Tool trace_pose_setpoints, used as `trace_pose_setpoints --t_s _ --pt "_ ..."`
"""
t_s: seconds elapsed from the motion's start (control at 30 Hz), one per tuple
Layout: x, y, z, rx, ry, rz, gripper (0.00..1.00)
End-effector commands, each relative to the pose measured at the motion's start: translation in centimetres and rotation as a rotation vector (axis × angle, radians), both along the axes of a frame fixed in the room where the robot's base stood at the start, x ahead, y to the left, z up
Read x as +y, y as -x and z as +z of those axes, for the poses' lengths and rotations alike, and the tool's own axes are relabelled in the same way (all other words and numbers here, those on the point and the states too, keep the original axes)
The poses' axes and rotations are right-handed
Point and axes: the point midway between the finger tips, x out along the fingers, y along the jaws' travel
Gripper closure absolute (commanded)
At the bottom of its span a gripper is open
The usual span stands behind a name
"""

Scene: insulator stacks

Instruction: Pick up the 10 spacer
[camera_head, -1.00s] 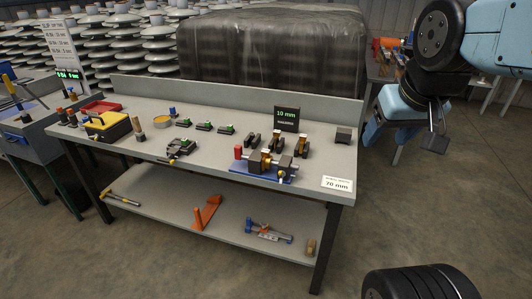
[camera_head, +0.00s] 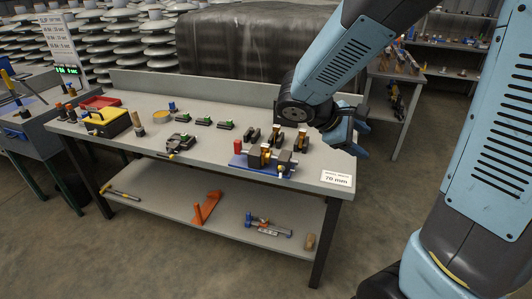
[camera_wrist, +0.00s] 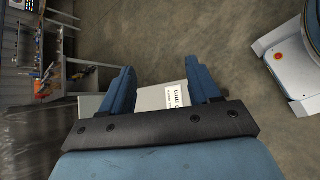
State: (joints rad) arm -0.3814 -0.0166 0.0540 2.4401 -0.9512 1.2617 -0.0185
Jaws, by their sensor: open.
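No single part can be told as the 10 spacer. Three small dark upright blocks, left (camera_head: 253,135), middle (camera_head: 278,139) and right (camera_head: 301,141), stand in a row on the grey workbench (camera_head: 118,78); brass colour shows by some of them. My gripper (camera_head: 350,150) is open and empty above the bench's right end, to the right of these blocks. In the wrist view my gripper's blue fingers (camera_wrist: 160,84) are apart, with the bench corner and white label (camera_wrist: 176,97) beyond them. My arm hides the back right of the bench.
A clamp fixture on a blue base (camera_head: 262,163) sits in front of the blocks. The 70 mm label (camera_head: 336,179) lies at the front right corner. Several green-topped pieces (camera_head: 204,121) and a yellow box (camera_head: 107,121) are further left. A loaded lower shelf (camera_head: 165,205) lies below.

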Motion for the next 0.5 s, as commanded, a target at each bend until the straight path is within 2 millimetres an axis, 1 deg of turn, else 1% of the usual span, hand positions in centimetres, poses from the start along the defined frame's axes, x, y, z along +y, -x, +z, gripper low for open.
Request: trace_pose_setpoints --t_s 0.03,0.17,0.27,0.37,0.47,0.5 --pt "0.7 -1.0 -0.6 0.030 0.059 0.054 0.38" --pt "2.5 -3.6 -1.8 0.085 0.205 0.193 0.38" --pt "4.3 -5.5 -2.9 0.120 0.316 0.304 0.38" --pt "6.5 -7.3 -4.2 0.147 0.423 0.420 0.38" --pt "9.1 -8.9 -5.7 0.168 0.526 0.540 0.38" --pt "10.3 -9.5 -6.4 0.173 0.565 0.589 0.38"
